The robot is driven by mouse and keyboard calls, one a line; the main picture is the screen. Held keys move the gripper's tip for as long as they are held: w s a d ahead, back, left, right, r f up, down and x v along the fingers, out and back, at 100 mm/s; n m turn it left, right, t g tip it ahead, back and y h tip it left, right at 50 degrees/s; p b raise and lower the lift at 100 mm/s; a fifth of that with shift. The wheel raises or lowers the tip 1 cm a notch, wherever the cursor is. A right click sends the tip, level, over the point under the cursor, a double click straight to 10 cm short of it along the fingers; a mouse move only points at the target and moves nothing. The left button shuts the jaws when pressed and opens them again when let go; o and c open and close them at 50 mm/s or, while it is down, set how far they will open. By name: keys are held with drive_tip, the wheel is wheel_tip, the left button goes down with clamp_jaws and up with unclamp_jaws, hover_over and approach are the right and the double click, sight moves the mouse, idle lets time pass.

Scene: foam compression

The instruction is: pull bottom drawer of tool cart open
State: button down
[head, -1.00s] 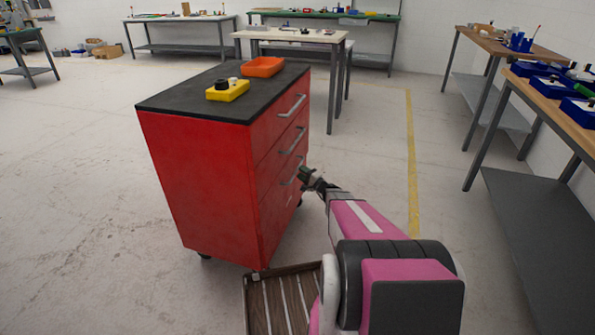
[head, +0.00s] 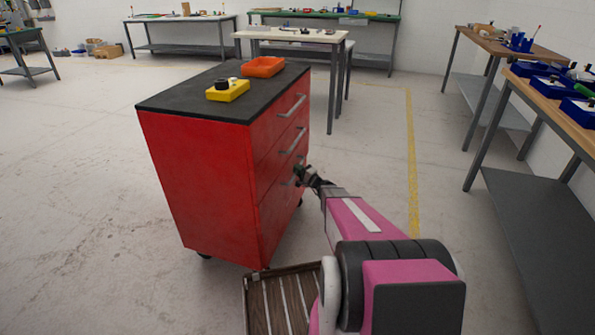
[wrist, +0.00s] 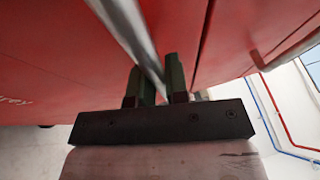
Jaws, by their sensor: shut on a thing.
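The red tool cart (head: 200,185) stands left of my arm, its drawer front facing right. Silver bar handles show on the upper drawers, one on the top drawer (head: 292,106) and one below it (head: 293,142). My gripper (head: 298,173) is at a lower handle, which it mostly hides in the head view. In the wrist view, my gripper (wrist: 155,82) has its two dark green fingers shut on a silver handle (wrist: 136,32) against the red front. No drawer looks clearly pulled out. I cannot tell for sure whether the held handle is the bottom drawer's.
An orange tray (head: 262,67) and a yellow box (head: 228,90) sit on the cart's black top. A slatted wooden platform (head: 283,300) is low in front. Workbenches stand at the right (head: 550,95) and back. The floor right of the cart is clear.

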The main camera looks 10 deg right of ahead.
drive_tip(key=s+d, duration=0.8)
drive_tip(key=d, duration=0.6)
drive_tip(key=s+d, duration=0.8)
drive_tip(key=d, duration=0.6)
drive_tip(key=shift+s, duration=0.15)
drive_tip(key=shift+d, duration=0.1)
drive_tip(key=c, duration=1.1)
unclamp_jaws()
drive_tip(key=shift+c, duration=0.2)
drive_tip(key=v, duration=1.1)
